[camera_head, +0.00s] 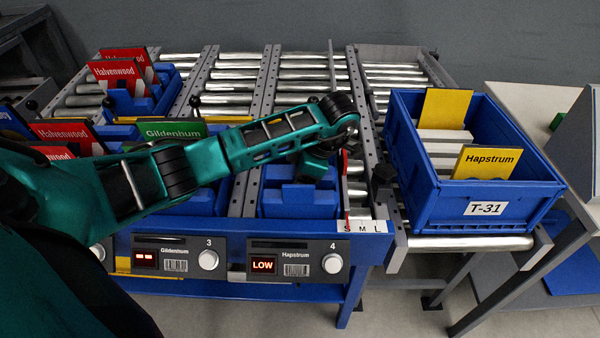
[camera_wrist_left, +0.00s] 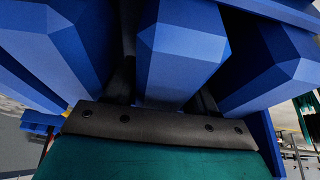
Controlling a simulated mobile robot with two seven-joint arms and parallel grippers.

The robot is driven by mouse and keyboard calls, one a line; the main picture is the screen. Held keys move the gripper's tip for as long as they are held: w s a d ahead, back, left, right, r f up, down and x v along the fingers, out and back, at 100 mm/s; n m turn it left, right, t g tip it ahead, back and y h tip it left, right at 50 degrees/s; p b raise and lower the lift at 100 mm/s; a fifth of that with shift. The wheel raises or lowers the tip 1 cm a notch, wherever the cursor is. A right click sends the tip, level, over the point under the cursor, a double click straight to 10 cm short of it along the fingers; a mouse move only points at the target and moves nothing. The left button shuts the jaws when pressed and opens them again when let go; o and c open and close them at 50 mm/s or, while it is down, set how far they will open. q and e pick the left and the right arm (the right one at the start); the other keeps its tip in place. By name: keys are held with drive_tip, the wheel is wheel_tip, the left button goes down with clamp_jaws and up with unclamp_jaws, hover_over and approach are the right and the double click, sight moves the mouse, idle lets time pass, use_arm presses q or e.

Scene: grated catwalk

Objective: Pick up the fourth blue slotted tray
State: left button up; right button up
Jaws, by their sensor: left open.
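The fourth blue slotted tray (camera_head: 300,200) sits at the front of the lane above the panel marked 4, "Hapstrum", whose display reads LOW. My left arm reaches in from the left, and my left gripper (camera_head: 318,160) points down at this tray. In the left wrist view, large blue prongs of the tray (camera_wrist_left: 180,45) fill the picture. My left gripper (camera_wrist_left: 163,80) is open, with a dark finger on each side of the middle prong. Its fingertips are hidden among the prongs, so I cannot tell whether they touch. My right gripper is not in view.
A blue bin labelled T-31 (camera_head: 485,208) stands right of the lane, holding yellow Hapstrum cards (camera_head: 487,162) and white slats. Trays with green Gildenhum (camera_head: 172,130) and red Halvenwood cards (camera_head: 117,75) stand left. Metal rollers (camera_head: 310,75) behind the fourth tray are clear.

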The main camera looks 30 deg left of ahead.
sight(289, 167)
use_arm(q)
drive_tip(key=shift+c, duration=0.2)
drive_tip(key=c, duration=0.9)
drive_tip(key=shift+r, duration=0.1)
wheel_tip(289, 167, up, 7)
drive_tip(key=p, duration=0.2)
drive_tip(key=shift+w+a+f+p, duration=0.1)
drive_tip(key=shift+f+p, duration=0.1)
drive_tip(key=shift+p, duration=0.15)
drive_tip(key=shift+r, duration=0.35)
wheel_tip(289, 167, up, 13)
drive_tip(key=shift+f, duration=0.2)
